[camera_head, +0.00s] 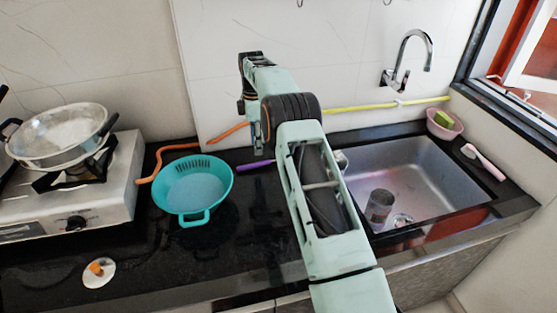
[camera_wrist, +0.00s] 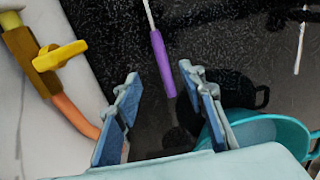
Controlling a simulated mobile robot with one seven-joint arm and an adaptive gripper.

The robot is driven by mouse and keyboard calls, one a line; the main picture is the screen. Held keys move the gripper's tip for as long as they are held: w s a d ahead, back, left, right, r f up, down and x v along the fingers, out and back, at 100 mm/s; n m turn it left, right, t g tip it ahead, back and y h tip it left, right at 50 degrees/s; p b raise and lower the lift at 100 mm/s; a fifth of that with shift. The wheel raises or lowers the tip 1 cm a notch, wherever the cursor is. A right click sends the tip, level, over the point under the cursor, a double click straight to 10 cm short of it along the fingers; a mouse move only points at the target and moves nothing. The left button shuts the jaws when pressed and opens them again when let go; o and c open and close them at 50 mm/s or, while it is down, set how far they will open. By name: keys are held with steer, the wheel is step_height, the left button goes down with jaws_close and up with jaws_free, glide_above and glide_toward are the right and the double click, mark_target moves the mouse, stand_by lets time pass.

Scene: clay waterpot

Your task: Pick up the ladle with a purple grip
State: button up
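The ladle's purple grip (camera_wrist: 162,62) lies on the black countertop in the wrist view, with a thin pale shaft (camera_wrist: 149,14) running out of the top of the picture. In the head view a short stretch of the purple grip (camera_head: 255,165) shows just left of my arm, which hides part of the ladle. My gripper (camera_wrist: 160,84) is open and empty. In the wrist view its two fingers stand on either side of the grip's lower end, apart from it. How high they are above the counter is hard to tell.
A turquoise colander (camera_head: 193,188) stands left of the ladle; in the wrist view the colander (camera_wrist: 262,130) is close to the right finger. An orange hose (camera_head: 160,157) runs along the wall. A stove with a pan (camera_head: 60,135) is left, a sink (camera_head: 440,185) right.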

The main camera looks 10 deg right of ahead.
mark_target(247, 167)
steer(key=f+p, duration=0.1)
steer(key=f, duration=0.7)
steer(key=shift+s+f, duration=0.2)
jaws_close()
